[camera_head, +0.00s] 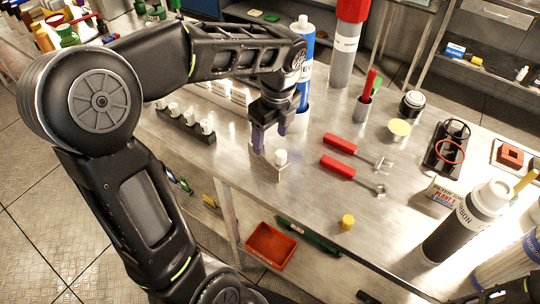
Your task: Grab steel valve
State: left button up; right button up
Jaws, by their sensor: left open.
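My left gripper (270,134) hangs over the front part of the steel workbench, pointing down, with its two purple fingertips apart and nothing visible between them. Just below the fingertips is a small pale metal piece with a white round cap (280,157), which may be the steel valve; I cannot tell for sure. The fingers partly hide it, and I cannot tell whether they touch it.
Two red-handled tools (338,167) lie right of the gripper. A black rack with white-capped pieces (186,122) stands to the left. A blue and white bottle (304,65) stands behind. A yellow cap (347,221) sits near the front edge. A red bin (270,246) is below.

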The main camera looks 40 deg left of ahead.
aim_at(269, 151)
pick_arm(q)
jog(key=shift+a+f, duration=0.15)
jog(key=shift+f, duration=0.75)
jog(key=shift+f, duration=0.1)
jog(key=f, duration=0.5)
jog(key=shift+a+p, duration=0.2)
jog(key=shift+p, duration=0.15)
jog(key=shift+c, duration=0.5)
grip_shut()
jog(key=shift+r, duration=0.1)
